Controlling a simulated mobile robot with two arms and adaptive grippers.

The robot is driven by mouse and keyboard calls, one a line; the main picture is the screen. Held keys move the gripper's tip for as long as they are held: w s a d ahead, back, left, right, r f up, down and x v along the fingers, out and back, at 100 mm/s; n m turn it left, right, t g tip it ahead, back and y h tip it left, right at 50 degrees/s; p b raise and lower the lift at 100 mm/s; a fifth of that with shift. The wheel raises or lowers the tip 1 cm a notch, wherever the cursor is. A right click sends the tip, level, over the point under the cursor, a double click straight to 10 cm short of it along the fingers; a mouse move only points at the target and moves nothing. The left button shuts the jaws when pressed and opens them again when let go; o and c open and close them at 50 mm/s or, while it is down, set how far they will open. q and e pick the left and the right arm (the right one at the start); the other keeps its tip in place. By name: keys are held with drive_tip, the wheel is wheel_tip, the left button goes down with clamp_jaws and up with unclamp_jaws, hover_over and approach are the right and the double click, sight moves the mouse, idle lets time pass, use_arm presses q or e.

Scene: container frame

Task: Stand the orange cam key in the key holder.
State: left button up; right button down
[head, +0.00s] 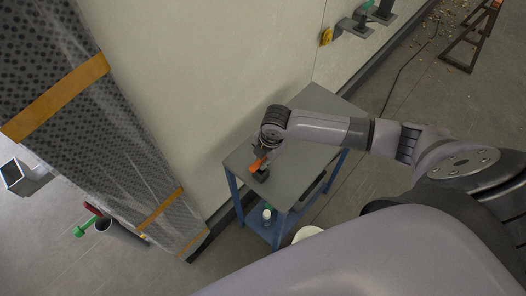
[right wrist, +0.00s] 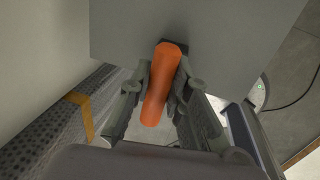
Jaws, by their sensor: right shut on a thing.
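The orange cam key (head: 257,164) is at the near end of the grey top of a small blue-framed table (head: 312,103). My right gripper (head: 266,152) reaches over the table and is shut on it. In the right wrist view the key (right wrist: 160,85) lies between the two fingers (right wrist: 160,98), its far end toward the tabletop. A small dark block (head: 263,175), which looks like the key holder, is just beside the key on the tabletop. A dark edge of it (right wrist: 178,43) shows behind the key's far end. I cannot tell whether the key is inside it. My left gripper is not in view.
A pale wall (head: 220,70) runs along the table's far side. A tall wrapped dotted panel (head: 110,130) with orange straps stands at the left. A bottle (head: 266,214) is on the table's lower shelf. The rest of the tabletop looks clear.

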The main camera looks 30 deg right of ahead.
drive_tip(key=shift+f+b, duration=0.4)
drive_tip(key=shift+f, duration=0.3)
drive_tip(key=c, duration=1.4)
unclamp_jaws()
drive_tip(key=v, duration=1.2)
drive_tip(key=p+v, duration=0.1)
drive_tip(key=v, duration=0.1)
drive_tip(key=p+v, duration=0.2)
drive_tip(key=w+p+v, duration=0.1)
drive_tip(key=v, duration=0.1)
drive_tip(key=shift+w+a+r+p, duration=0.1)
drive_tip(key=shift+a+p, duration=0.1)
drive_tip(key=shift+p, duration=0.15)
